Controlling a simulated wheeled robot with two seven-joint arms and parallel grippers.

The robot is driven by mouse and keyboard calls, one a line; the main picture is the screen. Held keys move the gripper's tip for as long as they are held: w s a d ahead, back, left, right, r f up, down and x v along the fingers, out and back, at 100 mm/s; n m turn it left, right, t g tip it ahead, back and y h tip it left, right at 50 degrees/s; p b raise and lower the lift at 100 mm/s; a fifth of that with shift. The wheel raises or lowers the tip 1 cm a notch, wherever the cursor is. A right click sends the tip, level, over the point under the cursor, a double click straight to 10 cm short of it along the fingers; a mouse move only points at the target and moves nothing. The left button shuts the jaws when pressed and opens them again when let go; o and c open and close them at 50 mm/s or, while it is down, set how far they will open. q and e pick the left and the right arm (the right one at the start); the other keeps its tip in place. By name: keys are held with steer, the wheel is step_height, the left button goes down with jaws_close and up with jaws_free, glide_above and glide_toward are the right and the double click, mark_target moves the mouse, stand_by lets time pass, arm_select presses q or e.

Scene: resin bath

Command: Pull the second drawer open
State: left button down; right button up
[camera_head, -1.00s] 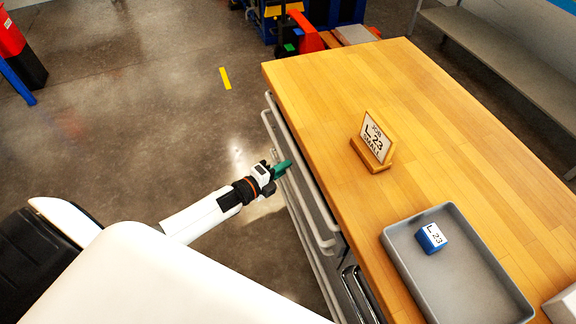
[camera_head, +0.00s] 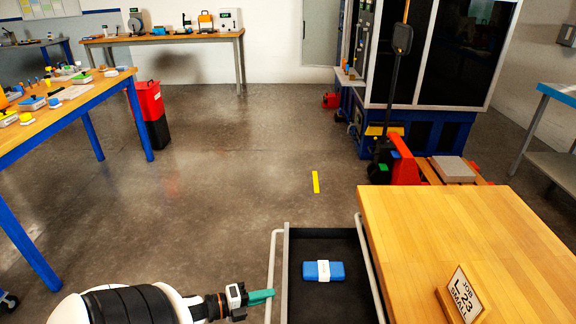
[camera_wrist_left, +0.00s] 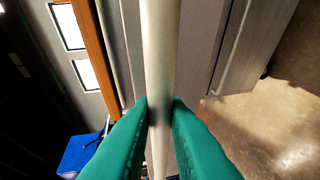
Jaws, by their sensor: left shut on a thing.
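A grey drawer (camera_head: 286,245) stands pulled out from under the wooden worktop, with a dark floor inside. A blue block with a white band (camera_head: 323,271) lies in it. The drawer's pale bar handle (camera_head: 275,268) runs along its left, outer side. My left gripper (camera_head: 262,297) has green fingers closed on this handle. In the left wrist view the bar (camera_wrist_left: 159,60) passes between the fingertips (camera_wrist_left: 160,110). Another bar handle (camera_head: 370,262) sits close against the cabinet by the worktop edge. My right gripper is not in view.
The wooden worktop (camera_head: 450,225) bears a job sign reading L 23 SMALL (camera_head: 464,294). A red pallet jack (camera_head: 405,170) stands behind it. A bench with blue legs (camera_head: 60,110) is at left. The floor (camera_head: 230,190) between is clear.

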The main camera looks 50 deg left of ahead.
arm_select(q)
steer(key=shift+s+a, duration=1.25)
steer(key=shift+s, duration=0.15)
steer(key=c, duration=1.4)
jaws_free()
steer(key=v, duration=1.2)
steer(key=shift+b, duration=0.4)
